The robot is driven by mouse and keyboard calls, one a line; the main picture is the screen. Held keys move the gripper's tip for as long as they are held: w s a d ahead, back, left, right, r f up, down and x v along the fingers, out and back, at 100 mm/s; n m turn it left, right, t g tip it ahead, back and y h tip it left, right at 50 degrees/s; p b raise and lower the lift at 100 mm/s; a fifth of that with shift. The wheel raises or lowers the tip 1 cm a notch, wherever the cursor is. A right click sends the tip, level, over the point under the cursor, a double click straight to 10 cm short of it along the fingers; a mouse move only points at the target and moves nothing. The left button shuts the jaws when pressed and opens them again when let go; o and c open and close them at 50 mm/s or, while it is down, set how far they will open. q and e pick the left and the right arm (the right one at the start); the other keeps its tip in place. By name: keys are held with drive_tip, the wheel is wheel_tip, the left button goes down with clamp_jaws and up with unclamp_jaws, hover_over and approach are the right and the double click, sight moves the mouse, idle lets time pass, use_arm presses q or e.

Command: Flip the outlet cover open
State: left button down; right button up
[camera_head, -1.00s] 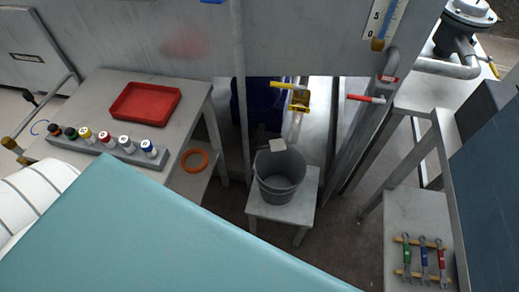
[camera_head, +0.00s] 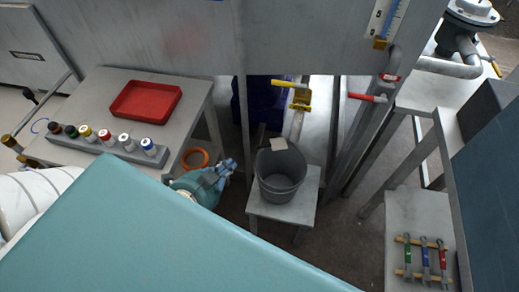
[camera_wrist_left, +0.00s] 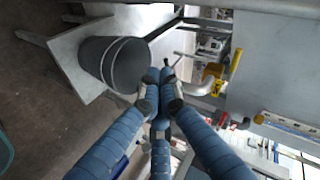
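A pale square flap (camera_head: 279,144), perhaps the outlet cover, shows at the bucket's back rim, below the outlet pipe (camera_head: 297,124) with its yellow valve (camera_head: 300,98). I cannot tell how the flap is attached. My left gripper (camera_head: 229,166) is left of the bucket, apart from the flap. In the left wrist view its fingertips (camera_wrist_left: 160,78) are drawn together with nothing visible between them. The yellow valve (camera_wrist_left: 217,78) and bent pipe (camera_wrist_left: 199,89) lie to their right there; the flap cannot be made out. My right gripper is not in view.
A grey bucket (camera_head: 280,184) stands on a small stool (camera_head: 262,207), beside the fingers in the left wrist view (camera_wrist_left: 115,65). A table (camera_head: 84,88) at left bears a red tray (camera_head: 146,101) and a bottle rack (camera_head: 100,143). Steel posts flank the pipe. An orange ring (camera_head: 195,153) lies on a lower shelf.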

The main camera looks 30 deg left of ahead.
use_arm(q)
drive_tip(key=d+r+m+t+h, duration=0.1)
drive_tip(key=d+r+m+h, duration=0.1)
drive_tip(key=d+m+h, duration=0.15)
drive_tip(key=m, duration=0.1)
approach(271, 145)
drive_tip(key=w+d, duration=0.2)
drive_tip(key=d, duration=0.1)
drive_tip(key=shift+w+a+f+p, duration=0.45)
drive_tip(key=shift+w+a+f, duration=0.55)
drive_tip(key=shift+a, duration=0.2)
drive_tip(key=a+p, duration=0.1)
drive_tip(key=w+a+p, duration=0.1)
drive_tip(key=a, duration=0.1)
drive_tip(key=shift+w, duration=0.1)
drive_tip(key=shift+d, duration=0.2)
